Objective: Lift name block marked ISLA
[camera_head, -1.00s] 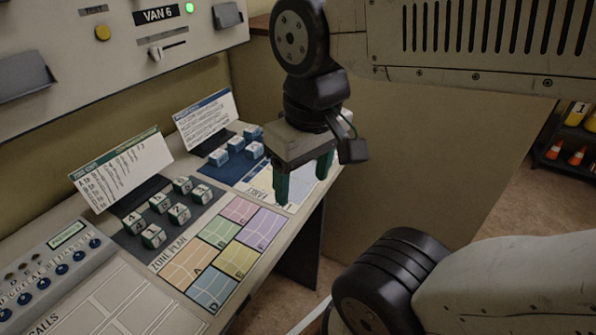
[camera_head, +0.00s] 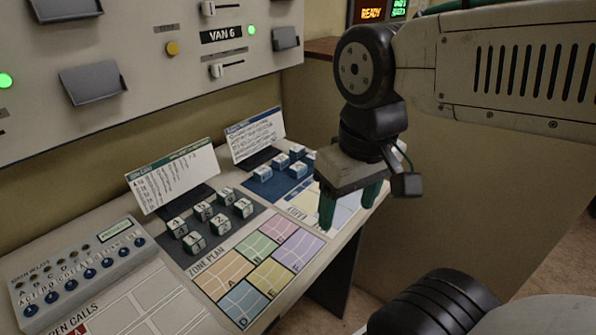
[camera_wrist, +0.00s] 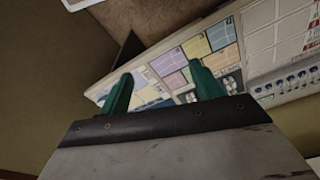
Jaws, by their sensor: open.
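Several small white-and-blue blocks (camera_head: 281,160) stand on a blue mat (camera_head: 270,190) at the back of the console desk. I cannot read a name on any of them, so I cannot tell which is ISLA. Several green-and-white blocks (camera_head: 221,224) stand on a dark mat nearer the front; some seem to bear numbers. My gripper (camera_head: 349,212) is open and empty, with green fingers pointing down. In the head view it hangs to the right of the blue blocks, above the desk's right edge. In the wrist view my gripper (camera_wrist: 162,82) shows both fingers apart with nothing between them.
A green-headed card (camera_head: 172,178) and a blue-headed card (camera_head: 255,137) stand tilted behind the blocks. A coloured zone plan (camera_head: 260,272) lies in front. A grey button box (camera_head: 75,268) is at the left. The upright panel (camera_head: 150,50) rises behind. Open floor lies right of the desk.

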